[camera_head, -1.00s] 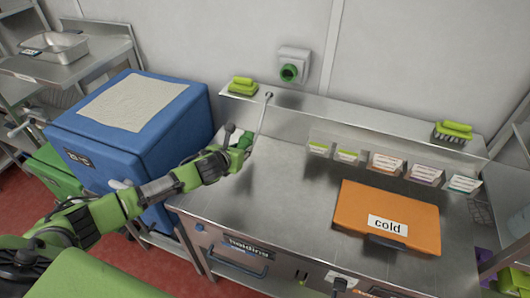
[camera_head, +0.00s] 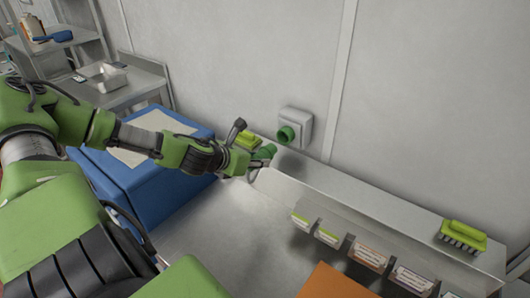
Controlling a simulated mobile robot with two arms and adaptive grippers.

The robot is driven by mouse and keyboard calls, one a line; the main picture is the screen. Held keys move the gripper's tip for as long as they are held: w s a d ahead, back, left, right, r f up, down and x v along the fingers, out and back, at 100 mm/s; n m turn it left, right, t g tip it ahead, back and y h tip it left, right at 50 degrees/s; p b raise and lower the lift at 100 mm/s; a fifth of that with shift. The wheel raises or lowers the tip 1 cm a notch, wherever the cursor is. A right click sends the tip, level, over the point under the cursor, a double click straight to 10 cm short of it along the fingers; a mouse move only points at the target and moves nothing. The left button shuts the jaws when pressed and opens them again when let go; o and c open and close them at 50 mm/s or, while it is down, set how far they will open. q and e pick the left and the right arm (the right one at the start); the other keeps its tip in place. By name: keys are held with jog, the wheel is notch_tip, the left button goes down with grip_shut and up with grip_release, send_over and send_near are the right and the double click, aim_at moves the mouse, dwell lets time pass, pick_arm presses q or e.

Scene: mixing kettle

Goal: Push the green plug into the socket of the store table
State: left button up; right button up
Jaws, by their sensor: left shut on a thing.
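The green plug (camera_head: 265,152) is at the tip of my left gripper (camera_head: 257,167), which is shut on it. The socket (camera_head: 287,135) is a round green fitting on a pale square box on the wall, just right of and slightly above the plug. A gap seems to show between plug and socket in this view; their distance in depth is hard to judge. The store table (camera_head: 225,235) is the steel counter below. My gripper's fingers are small and partly hidden by the wrist. My right gripper is not in view.
A green brush (camera_head: 248,140) lies on the ledge just behind my left gripper. Another brush (camera_head: 463,237) is at the ledge's right end. A blue box (camera_head: 150,205) stands left under my arm. Labelled holders (camera_head: 370,255) line the ledge front. An orange case (camera_head: 335,283) lies on the counter.

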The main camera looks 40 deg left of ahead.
aim_at(264, 149)
pick_arm(q)
jog(key=shift+w+a, duration=0.15)
jog(key=shift+a, duration=0.15)
jog(key=w+b, duration=0.1)
jog(key=w, duration=0.1)
jog(key=shift+w+a, duration=0.15)
jog(key=shift+w, duration=0.25)
jog(key=b, duration=0.2)
jog(key=w+b, duration=0.1)
jog(key=shift+w+a+f+b, duration=0.15)
jog(key=shift+w+f+b, duration=0.15)
jog(key=shift+b, duration=0.05)
jog(key=shift+w+r+b, duration=0.15)
jog(key=shift+b, duration=0.15)
jog(key=shift+r, duration=0.2)
jog(key=shift+w+b, duration=0.25)
jog(key=shift+b, duration=0.45)
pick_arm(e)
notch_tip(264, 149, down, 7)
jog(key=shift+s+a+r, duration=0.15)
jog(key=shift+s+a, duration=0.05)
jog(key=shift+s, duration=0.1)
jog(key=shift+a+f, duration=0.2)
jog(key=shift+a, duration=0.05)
